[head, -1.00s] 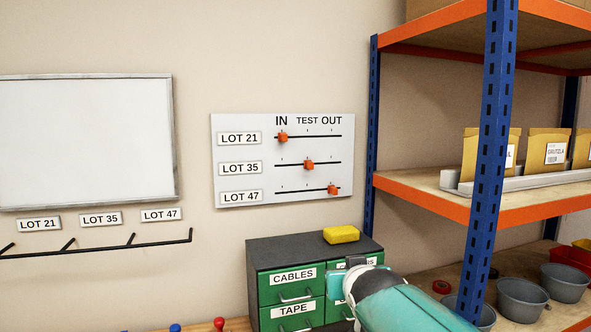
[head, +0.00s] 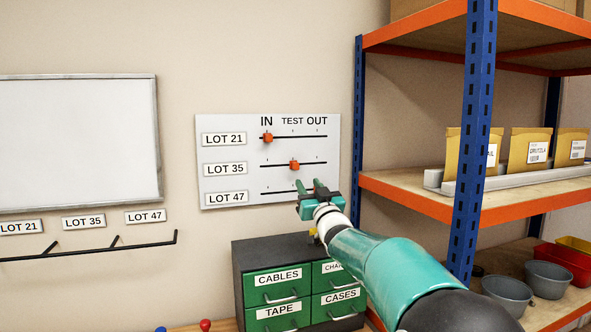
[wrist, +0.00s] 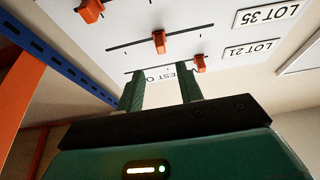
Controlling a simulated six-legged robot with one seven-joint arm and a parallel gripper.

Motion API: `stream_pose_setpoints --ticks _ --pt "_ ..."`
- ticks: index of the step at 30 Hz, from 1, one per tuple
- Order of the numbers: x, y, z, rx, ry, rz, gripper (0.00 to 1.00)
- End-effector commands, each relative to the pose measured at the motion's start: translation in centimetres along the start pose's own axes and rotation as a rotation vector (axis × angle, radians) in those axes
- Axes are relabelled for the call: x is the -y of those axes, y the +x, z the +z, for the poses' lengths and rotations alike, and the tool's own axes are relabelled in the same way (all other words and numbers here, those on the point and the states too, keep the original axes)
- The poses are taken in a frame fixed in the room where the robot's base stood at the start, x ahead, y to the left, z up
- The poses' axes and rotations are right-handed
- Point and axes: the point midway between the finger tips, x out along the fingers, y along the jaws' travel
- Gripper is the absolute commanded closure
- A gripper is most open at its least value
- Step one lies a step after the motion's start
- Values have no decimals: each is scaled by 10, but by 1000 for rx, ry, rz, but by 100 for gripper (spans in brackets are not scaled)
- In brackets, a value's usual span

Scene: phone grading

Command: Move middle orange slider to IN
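The white slider panel (head: 215,125) hangs on the wall with three rows. The middle orange slider (head: 294,165), on the LOT 35 row, sits mid-track under TEST; it also shows in the wrist view (wrist: 158,42). The LOT 21 slider (head: 267,137) is at the IN end. The LOT 47 slider (wrist: 90,10) is at its OUT end, mostly hidden behind my gripper in the head view. My gripper (head: 309,183) is open and empty in front of the panel's lower right, below and right of the middle slider. In the wrist view its fingertips (wrist: 161,80) are apart, touching no slider.
A blue-and-orange shelf rack (head: 474,140) stands close to the right of the panel and arm. A green drawer cabinet (head: 262,257) is below. A whiteboard (head: 75,140) and a hook rail (head: 90,247) are on the left wall. The space before the panel's left half is clear.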

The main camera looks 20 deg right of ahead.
Motion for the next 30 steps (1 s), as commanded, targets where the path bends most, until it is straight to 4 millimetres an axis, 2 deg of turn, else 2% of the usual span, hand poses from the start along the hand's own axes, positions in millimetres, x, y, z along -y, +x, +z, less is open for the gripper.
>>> stream_pose_setpoints --ticks 6,15,21,30 --pt "2 39 2 0 3 -2 64" --pt "4 82 2 0 3 -4 64" --pt "4 96 2 1 2 -5 64" --pt "4 98 2 2 2 -4 64"
